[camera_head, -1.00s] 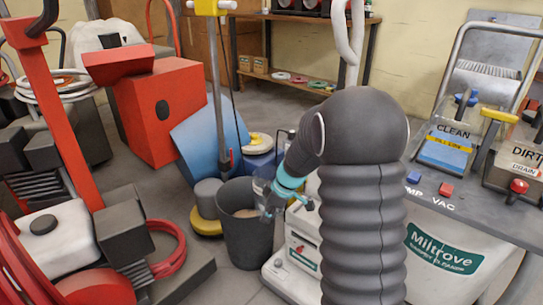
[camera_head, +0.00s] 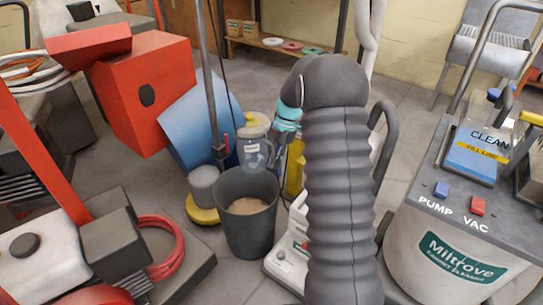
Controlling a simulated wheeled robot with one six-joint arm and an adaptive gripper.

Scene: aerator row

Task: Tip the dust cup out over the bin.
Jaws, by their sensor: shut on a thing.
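The dust cup (camera_head: 254,154) is a clear, greyish cup with a pale top and a white label. It looks roughly upright, above the back rim of the dark grey bin (camera_head: 247,230); I cannot tell whether it is directly over the opening. My gripper (camera_head: 273,137) reaches in from the right beside the cup and is shut on it. A teal band shows at my wrist, and my own dark ribbed arm covers part of the view just right of it. Tan dust or debris (camera_head: 248,206) lies inside the bin.
A blue panel (camera_head: 197,125) and a yellow-based floor machine (camera_head: 203,212) stand close left of the bin. A white machine (camera_head: 290,256) stands just right of it. The Miltrove cleaner (camera_head: 447,250) fills the right. A red hose coil (camera_head: 165,248) lies at left.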

